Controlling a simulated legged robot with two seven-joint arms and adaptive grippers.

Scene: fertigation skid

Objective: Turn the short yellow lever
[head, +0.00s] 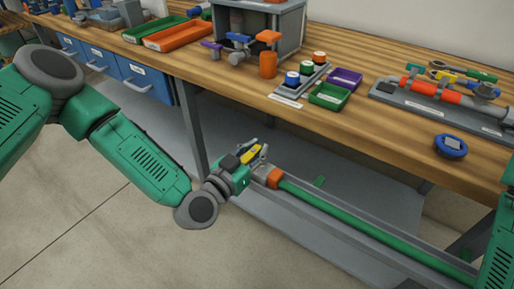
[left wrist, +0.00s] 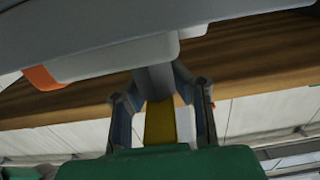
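The short yellow lever (head: 250,153) is at the left end of a green pipe (head: 345,222), near an orange collar (head: 274,178). My left gripper (head: 260,153) is at the lever. In the left wrist view, the yellow lever (left wrist: 159,124) lies between the two fingers of my left gripper (left wrist: 157,82). The fingers bend inward and their tips close on the grey part at the lever's far end. Gaps show beside the yellow part. A large grey body (left wrist: 90,40) hides some of the far side. My right gripper is out of view.
A wooden workbench (head: 400,130) stands behind the pipe. It holds an orange tray (head: 180,35), a valve stand with an orange handle (head: 268,37), small bottles (head: 292,78), and a grey board with an orange pipe piece (head: 436,90). Open floor (head: 110,240) lies at the left.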

